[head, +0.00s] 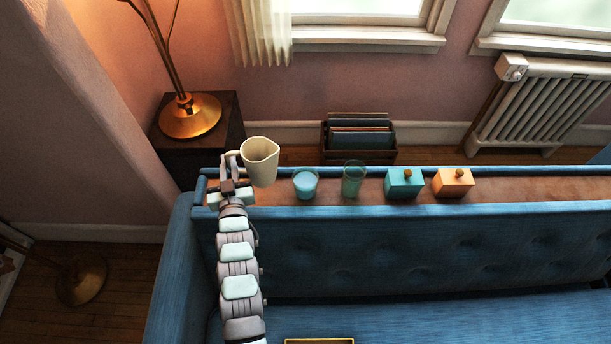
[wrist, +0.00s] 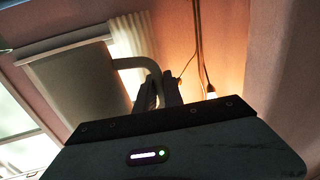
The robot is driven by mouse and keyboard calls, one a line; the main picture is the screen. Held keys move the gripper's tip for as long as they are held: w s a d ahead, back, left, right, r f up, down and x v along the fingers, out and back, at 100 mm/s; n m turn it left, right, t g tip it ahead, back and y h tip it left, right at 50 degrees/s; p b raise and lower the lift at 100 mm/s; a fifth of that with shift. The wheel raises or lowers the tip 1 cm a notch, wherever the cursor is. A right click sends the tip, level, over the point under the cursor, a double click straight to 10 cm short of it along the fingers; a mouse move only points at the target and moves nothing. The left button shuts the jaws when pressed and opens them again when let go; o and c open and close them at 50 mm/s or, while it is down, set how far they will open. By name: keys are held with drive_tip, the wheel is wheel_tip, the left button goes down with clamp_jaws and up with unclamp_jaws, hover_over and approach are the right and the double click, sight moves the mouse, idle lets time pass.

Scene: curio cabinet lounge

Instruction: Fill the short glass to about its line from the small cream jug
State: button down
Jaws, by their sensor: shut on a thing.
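The small cream jug (head: 260,161) is in the head view, held above the left part of the wooden ledge, looking close to upright with a slight tilt. My gripper (head: 232,172) is shut on its handle, on the jug's left side. In the wrist view the jug (wrist: 82,92) is large and dark, with my gripper (wrist: 160,92) at its handle. The short glass (head: 305,183) stands on the ledge just right of the jug, with pale blue contents visible. Its line cannot be made out. I cannot see inside the jug clearly.
A taller green glass (head: 353,179) stands right of the short glass. Farther right are a teal box (head: 404,183) and an orange box (head: 453,182), each with a knob. The blue sofa (head: 400,245) is in front; a brass lamp (head: 190,116) stands behind left.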

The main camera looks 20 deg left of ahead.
drive_tip(key=p+v, duration=0.4)
drive_tip(key=v, duration=0.9)
drive_tip(key=shift+s, duration=0.4)
idle(1.1)
drive_tip(key=shift+w+a, duration=0.1)
drive_tip(key=shift+w, duration=0.05)
idle(0.4)
